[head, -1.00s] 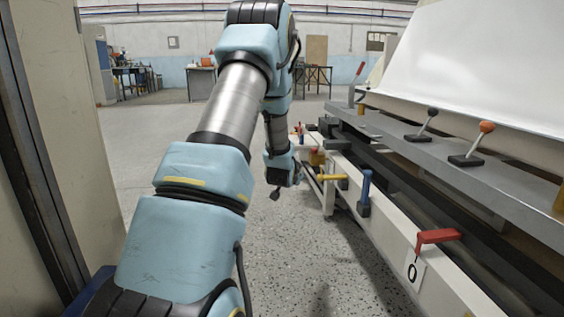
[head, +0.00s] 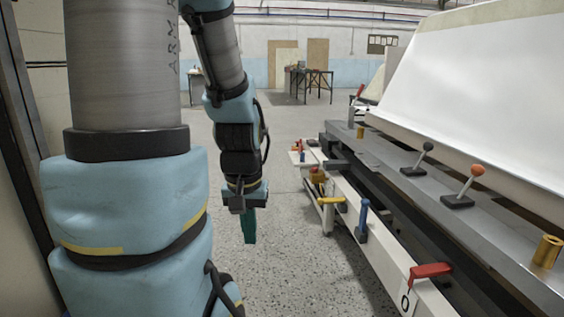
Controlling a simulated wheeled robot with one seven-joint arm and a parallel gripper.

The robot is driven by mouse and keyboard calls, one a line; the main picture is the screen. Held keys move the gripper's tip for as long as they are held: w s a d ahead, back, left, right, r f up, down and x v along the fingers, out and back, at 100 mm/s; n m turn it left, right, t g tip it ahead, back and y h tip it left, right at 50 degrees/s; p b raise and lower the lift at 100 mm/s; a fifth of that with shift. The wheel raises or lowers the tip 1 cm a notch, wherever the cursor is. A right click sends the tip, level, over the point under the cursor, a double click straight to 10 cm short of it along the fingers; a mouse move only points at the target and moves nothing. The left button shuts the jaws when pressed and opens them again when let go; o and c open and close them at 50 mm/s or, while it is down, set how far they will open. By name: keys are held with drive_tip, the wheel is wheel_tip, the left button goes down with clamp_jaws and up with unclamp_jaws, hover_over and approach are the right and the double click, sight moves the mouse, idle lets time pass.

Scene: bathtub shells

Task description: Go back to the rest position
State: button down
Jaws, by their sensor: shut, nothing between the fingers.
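My gripper (head: 249,238) hangs at the end of my arm, pointing down over the speckled floor, left of the machine frame. Its teal fingers are together with nothing between them. My arm is raised and fills the left of the head view, with its lower part close to the camera. The gripper is apart from the machine and touches nothing that I can see.
The machine frame (head: 385,272) runs along the right, with a red handle (head: 430,270), a blue handle (head: 364,216), a yellow handle (head: 331,200) and levers on its grey ledge. A white shell (head: 480,85) stands above. Open floor (head: 290,255) lies between arm and machine. A wall is close at left.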

wheel_tip(320, 180, up, 33)
drive_tip(key=p, duration=3.1)
drive_tip(key=shift+w+f, duration=0.1)
